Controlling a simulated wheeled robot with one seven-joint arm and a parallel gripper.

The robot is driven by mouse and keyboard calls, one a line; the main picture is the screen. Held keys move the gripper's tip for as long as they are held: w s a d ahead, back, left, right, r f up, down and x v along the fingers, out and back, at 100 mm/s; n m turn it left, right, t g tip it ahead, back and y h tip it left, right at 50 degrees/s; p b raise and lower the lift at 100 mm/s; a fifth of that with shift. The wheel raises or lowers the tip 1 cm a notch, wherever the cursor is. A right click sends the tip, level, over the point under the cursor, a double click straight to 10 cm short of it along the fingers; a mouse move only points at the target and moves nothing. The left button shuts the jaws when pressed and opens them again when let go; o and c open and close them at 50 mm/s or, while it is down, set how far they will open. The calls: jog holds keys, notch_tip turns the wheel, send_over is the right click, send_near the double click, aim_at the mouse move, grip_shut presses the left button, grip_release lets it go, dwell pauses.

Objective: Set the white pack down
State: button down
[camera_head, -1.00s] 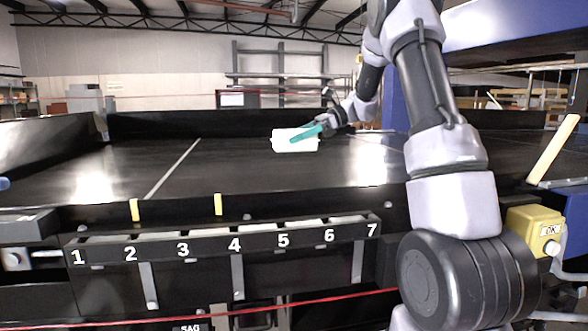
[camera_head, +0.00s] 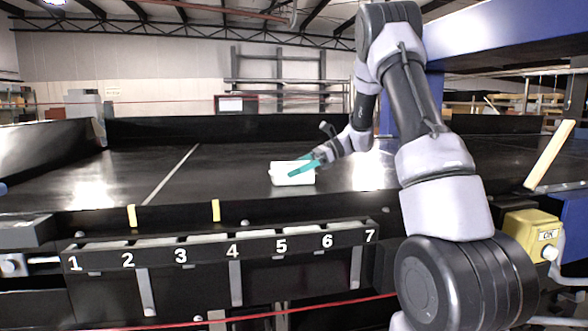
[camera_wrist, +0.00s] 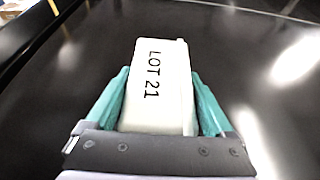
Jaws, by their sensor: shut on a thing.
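The white pack (camera_head: 290,177) is a pale block at the middle of the black conveyor surface in the head view. In the wrist view the white pack (camera_wrist: 160,95) shows the dark print "LOT 21" on its face. My gripper (camera_head: 303,167) has teal fingers and is shut on the pack, one finger on each side. The wrist view shows the fingers of my gripper (camera_wrist: 158,100) along both long sides. The pack appears at or just above the black surface (camera_head: 225,180); I cannot tell whether it touches.
A rack numbered 1 to 7 (camera_head: 150,260) runs along the conveyor's front edge, with two yellow tabs (camera_head: 131,216) above it. A yellow button box (camera_head: 533,232) sits at the right. A pale line (camera_head: 172,173) crosses the belt on the left. The belt around the pack is clear.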

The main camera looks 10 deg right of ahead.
grip_release()
jog(key=shift+r, duration=0.1)
jog(key=shift+d+r, duration=0.2)
jog(key=shift+d, duration=0.1)
jog(key=v, duration=1.1)
jog(key=s+a+r+n+t+h, duration=0.1)
jog(key=s+r+n+t+h, duration=0.1)
jog(key=s, duration=0.8)
jog(key=s+a+r+n+t+h, duration=0.2)
jog(key=s+n+h, duration=0.3)
jog(key=s, duration=0.5)
jog(key=s+a+r+n+t+h, duration=0.2)
jog(key=s+n+t+h, duration=0.1)
jog(key=s+n, duration=0.4)
jog(key=shift+s+r+h, duration=0.2)
jog(key=shift+s+h, duration=0.5)
jog(key=shift+s, duration=0.8)
